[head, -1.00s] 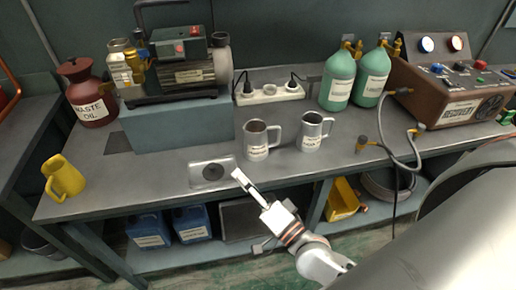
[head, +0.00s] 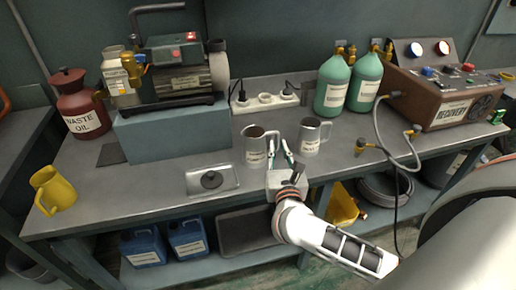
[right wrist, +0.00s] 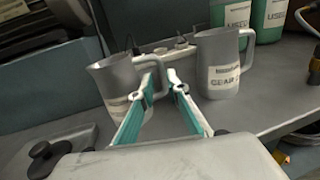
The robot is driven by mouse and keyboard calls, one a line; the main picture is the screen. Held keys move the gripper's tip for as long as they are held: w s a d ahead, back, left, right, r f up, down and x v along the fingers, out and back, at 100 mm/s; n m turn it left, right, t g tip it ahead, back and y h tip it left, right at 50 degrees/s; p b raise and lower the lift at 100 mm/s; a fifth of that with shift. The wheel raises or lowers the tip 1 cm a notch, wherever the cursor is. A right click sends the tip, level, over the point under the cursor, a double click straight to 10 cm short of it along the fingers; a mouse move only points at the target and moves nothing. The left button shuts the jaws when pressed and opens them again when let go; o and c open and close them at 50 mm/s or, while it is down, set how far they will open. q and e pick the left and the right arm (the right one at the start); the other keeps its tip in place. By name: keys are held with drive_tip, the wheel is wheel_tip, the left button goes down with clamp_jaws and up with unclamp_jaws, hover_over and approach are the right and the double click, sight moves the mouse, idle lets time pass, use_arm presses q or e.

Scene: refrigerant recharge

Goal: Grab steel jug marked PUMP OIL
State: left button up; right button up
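Two steel jugs stand on the workbench. The left jug (head: 256,150) has a white label I cannot read in the head view; in the wrist view this jug (right wrist: 120,85) shows its label partly, hidden by a finger. The right jug (head: 311,138) reads GEAR and more in the wrist view (right wrist: 222,68). My right gripper (head: 280,152) is open at the handle side of the left jug. In the wrist view its teal fingers (right wrist: 161,75) reach the handle, which appears between the tips; contact is unclear. My left gripper is not in view.
A pump (head: 178,70) sits on a blue-grey block, with a labelled container (head: 122,78) by it. A WASTE OIL can (head: 82,105), yellow jug (head: 54,190), power strip (head: 268,101), green cylinders (head: 333,85) and RECOVERY machine (head: 440,98) surround the jugs. The bench front is mostly clear.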

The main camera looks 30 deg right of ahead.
sight(278, 133)
drive_tip(key=shift+x, duration=2.35)
drive_tip(key=shift+d, duration=0.1)
clamp_jaws()
drive_tip(key=shift+r, duration=0.1)
drive_tip(key=shift+r, duration=0.15)
drive_tip(key=shift+r+p, duration=0.35)
drive_tip(key=shift+r, duration=0.75)
wheel_tip(278, 133, up, 17)
drive_tip(key=p, duration=0.3)
drive_tip(key=shift+r, duration=0.2)
